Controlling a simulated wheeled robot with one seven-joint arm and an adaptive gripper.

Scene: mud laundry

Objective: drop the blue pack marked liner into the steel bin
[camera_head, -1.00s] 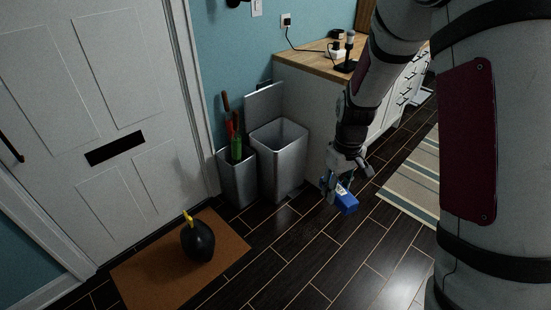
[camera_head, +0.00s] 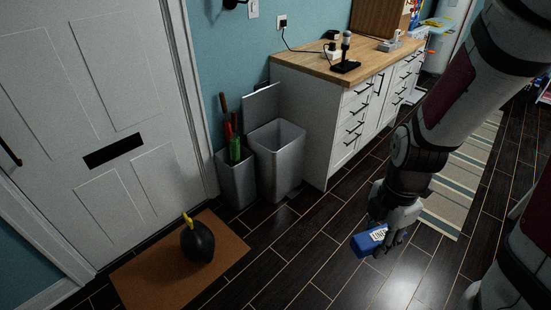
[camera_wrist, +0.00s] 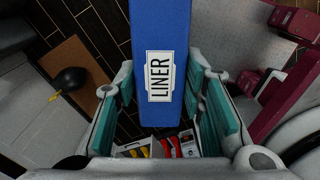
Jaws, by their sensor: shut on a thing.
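The blue pack (camera_head: 363,244) with a white label is held in my gripper (camera_head: 384,232), above the dark floor and right of the bins. In the wrist view the pack (camera_wrist: 160,35) stands between the two finger pads, and its label reads LINER. My gripper (camera_wrist: 163,100) is shut on it there. The steel bin (camera_head: 277,165) stands against the white cabinet's end with its lid raised and its top open. The pack is apart from the bin, nearer the camera and to its right. The bin's bottom is hidden.
A narrower grey container (camera_head: 237,185) with red and green handled tools stands left of the bin. A black round object with a yellow top (camera_head: 197,241) sits on a brown mat (camera_head: 228,238). A wooden-topped cabinet (camera_head: 325,120) stands behind. A striped rug (camera_head: 450,195) lies at right.

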